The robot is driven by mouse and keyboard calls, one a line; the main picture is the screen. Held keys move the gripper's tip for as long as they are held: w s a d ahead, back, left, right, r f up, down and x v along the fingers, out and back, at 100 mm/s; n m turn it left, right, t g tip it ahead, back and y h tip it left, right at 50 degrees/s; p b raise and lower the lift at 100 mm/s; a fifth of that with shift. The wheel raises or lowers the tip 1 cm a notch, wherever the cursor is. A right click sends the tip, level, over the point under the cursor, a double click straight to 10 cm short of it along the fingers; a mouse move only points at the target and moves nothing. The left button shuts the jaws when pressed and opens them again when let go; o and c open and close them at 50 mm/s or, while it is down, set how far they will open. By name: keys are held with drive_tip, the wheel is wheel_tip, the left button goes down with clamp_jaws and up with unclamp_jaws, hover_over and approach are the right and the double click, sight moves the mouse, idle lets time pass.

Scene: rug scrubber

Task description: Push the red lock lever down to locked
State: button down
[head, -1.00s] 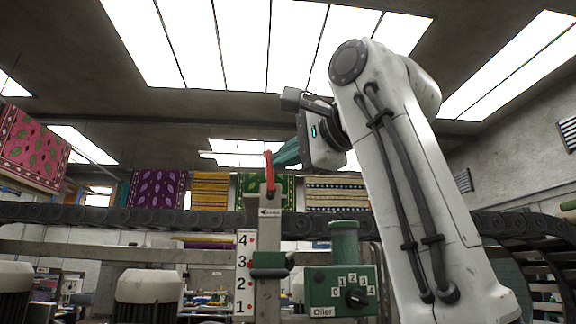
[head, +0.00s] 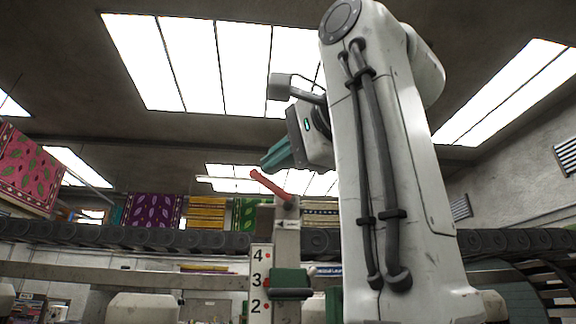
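The red lock lever (head: 268,183) sits on top of a grey metal post (head: 287,240). It is tilted, running up and to the left from its pivot at the post's top. My gripper (head: 265,163) has teal fingers that point left and slightly down, just above the lever's free end. The fingers lie together with no gap showing and hold nothing. I cannot tell whether they touch the lever.
A number scale (head: 259,281) and a green block (head: 290,281) are on the post below the lever. A dark chain conveyor (head: 130,238) runs behind, with patterned rugs (head: 152,210) hanging beyond. My arm fills the right of the post.

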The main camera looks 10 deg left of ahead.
drive_tip(key=shift+s+a+f+n+h, duration=0.25)
drive_tip(key=shift+a+f+n+h, duration=0.25)
drive_tip(key=shift+a, duration=0.4)
drive_tip(key=shift+s+a+f+n+p, duration=0.1)
drive_tip(key=shift+a+f+n+p, duration=0.25)
drive_tip(key=shift+f+n+p, duration=0.2)
drive_tip(key=shift+f+g, duration=0.1)
drive_tip(key=shift+g, duration=0.2)
